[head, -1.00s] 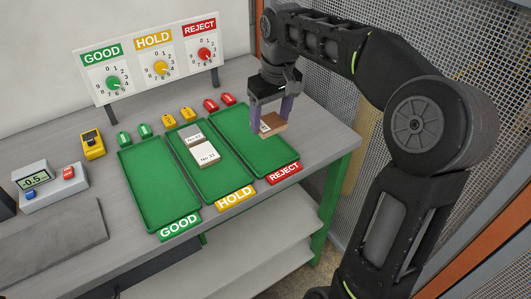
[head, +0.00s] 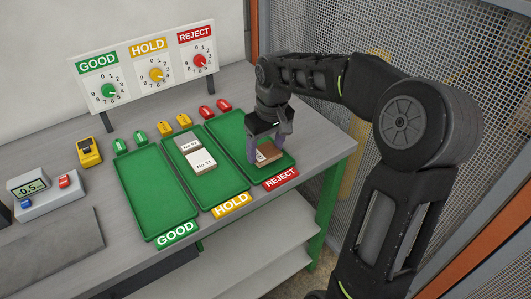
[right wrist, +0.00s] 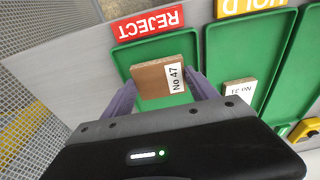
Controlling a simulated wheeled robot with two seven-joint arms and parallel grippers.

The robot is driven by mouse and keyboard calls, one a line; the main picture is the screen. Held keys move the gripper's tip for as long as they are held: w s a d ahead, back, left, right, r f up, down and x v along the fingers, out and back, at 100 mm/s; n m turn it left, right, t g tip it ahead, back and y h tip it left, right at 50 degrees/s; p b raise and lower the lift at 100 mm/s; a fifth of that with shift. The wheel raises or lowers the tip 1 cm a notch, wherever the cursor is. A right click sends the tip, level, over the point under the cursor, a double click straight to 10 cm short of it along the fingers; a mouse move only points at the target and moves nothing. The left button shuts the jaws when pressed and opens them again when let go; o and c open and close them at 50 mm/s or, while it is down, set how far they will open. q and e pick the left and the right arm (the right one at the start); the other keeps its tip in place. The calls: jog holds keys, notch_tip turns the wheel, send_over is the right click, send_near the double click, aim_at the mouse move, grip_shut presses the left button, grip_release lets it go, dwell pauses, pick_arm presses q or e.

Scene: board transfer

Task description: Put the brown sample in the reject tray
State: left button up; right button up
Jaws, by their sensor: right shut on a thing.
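The brown sample (head: 267,155) is a small block with a white label, read as No.47 in the right wrist view (right wrist: 152,80). My right gripper (head: 266,148) is shut on it, a finger on each side. The sample is over the front half of the green reject tray (head: 233,131), inside its outline; I cannot tell if it touches the tray floor. The reject tray also shows in the right wrist view (right wrist: 130,57), beside the red REJECT sign (right wrist: 147,21). My left gripper is in neither view.
The hold tray (head: 225,183) holds two pale labelled samples (head: 200,161). The good tray (head: 155,195) is empty. A dial board (head: 145,68) stands at the back. A yellow device (head: 89,151) and a scale (head: 45,190) are at left. A mesh fence (head: 440,60) is at right.

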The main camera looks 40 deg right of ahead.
aim_at(270, 157)
jog(key=shift+f, duration=1.1)
jog(key=shift+f, duration=0.15)
jog(key=o, duration=1.3)
jog(key=shift+o, duration=0.2)
notch_tip(270, 157, up, 12)
jog(key=s, duration=0.1)
jog(key=shift+s, duration=0.4)
